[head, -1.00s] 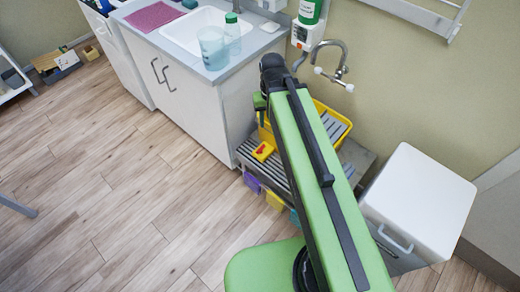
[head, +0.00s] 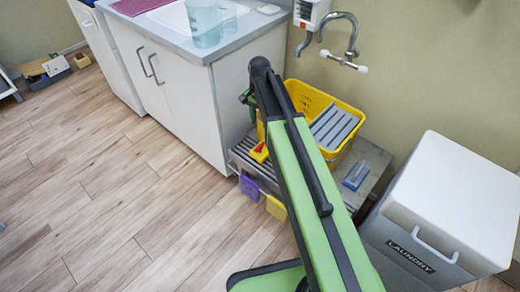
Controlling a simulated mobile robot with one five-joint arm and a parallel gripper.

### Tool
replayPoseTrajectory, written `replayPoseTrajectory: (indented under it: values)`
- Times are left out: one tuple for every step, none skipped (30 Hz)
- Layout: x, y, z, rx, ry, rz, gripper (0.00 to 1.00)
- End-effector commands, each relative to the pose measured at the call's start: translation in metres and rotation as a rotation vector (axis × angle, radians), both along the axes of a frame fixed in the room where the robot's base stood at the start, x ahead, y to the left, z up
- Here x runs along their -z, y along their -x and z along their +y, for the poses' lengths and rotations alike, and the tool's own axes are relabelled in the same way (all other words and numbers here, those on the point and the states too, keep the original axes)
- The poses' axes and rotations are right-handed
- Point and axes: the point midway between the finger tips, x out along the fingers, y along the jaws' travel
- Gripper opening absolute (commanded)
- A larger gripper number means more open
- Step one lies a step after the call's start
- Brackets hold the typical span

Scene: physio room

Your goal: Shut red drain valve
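A yellow mop bucket (head: 308,98) with a grey slatted wringer (head: 334,126) stands on a low grey slatted stand beside the sink cabinet. A small yellow part with a red patch (head: 259,153) sticks out at the bucket's lower left. It may be the drain valve, but it is too small to tell its position. My green arm reaches over the stand and covers part of the bucket. A small green and dark part shows at the arm's far end, left of the bucket. My gripper's fingers cannot be made out there.
A white sink cabinet (head: 175,100) stands left of the bucket. A laundry bin (head: 440,200) with a white lid stands on the right. A blue-grey block (head: 356,176) lies on the stand (head: 373,160). Purple (head: 249,187) and yellow (head: 276,208) pieces hang at its front.

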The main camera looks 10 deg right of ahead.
Motion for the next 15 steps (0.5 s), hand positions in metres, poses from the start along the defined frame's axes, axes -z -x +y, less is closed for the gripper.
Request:
replayPoseTrajectory:
  values:
    - [0.015,0.0,0.0,0.0,0.0,0.0,0.4]
    - [0.021,0.0,0.0,0.0,0.0,0.0,0.4]
    - [0.028,0.0,0.0,0.0,0.0,0.0,0.4]
    - [0.035,0.0,0.0,0.0,0.0,0.0,0.4]
    - [0.041,0.0,0.0,0.0,0.0,0.0,0.4]
    - [0.05,0.0,0.0,0.0,0.0,0.0,0.4]
    - [0.056,0.0,0.0,0.0,0.0,0.0,0.4]
    - [0.063,0.0,0.0,0.0,0.0,0.0,0.4]
    - [0.071,0.0,-0.001,0.0,0.0,0.0,0.4]
    - [0.077,0.0,-0.001,0.0,0.0,0.0,0.4]
    - [0.083,0.0,-0.001,0.0,0.0,0.0,0.4]
    - [0.092,0.0,-0.001,0.0,0.0,0.0,0.4]
    - [0.098,0.0,-0.001,0.0,0.0,0.0,0.4]
    - [0.104,0.0,-0.001,0.0,0.0,0.0,0.4]
    - [0.112,0.0,-0.001,0.0,0.0,0.0,0.4]
